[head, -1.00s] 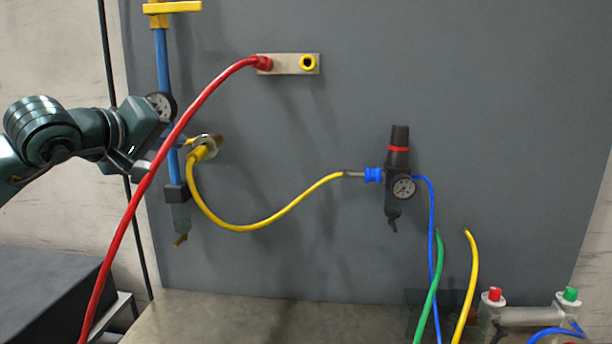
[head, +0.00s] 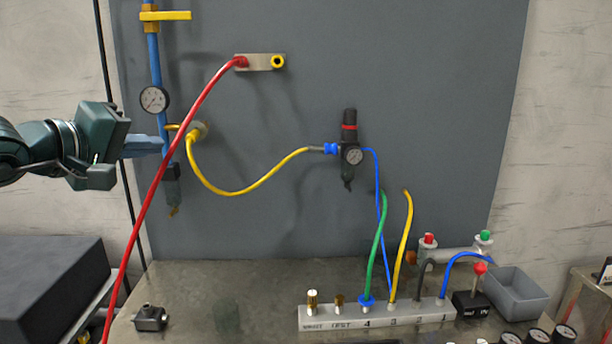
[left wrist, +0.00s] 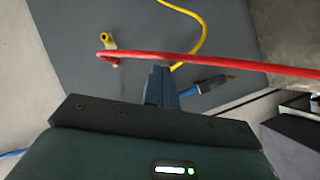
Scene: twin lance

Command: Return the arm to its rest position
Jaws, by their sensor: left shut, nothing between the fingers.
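My left gripper (head: 160,146) is shut and empty at the left of the grey panel (head: 300,120). Its blue-grey fingers point right, near the vertical blue pipe (head: 154,60) and below the round gauge (head: 154,99). In the left wrist view the closed fingers (left wrist: 161,86) show from behind, with nothing between them. The red hose (head: 172,142) runs just to the right of the fingertips in the head view, and crosses ahead of them in the wrist view (left wrist: 230,65). I cannot tell whether they touch. My right gripper is not in view.
A yellow hose (head: 236,193) links a round port to the black regulator (head: 349,150). A numbered manifold (head: 375,316) with several hoses stands on the bench, beside a grey bin (head: 515,294). A dark box (head: 45,285) lies below my left arm. The bench's left part is mostly clear.

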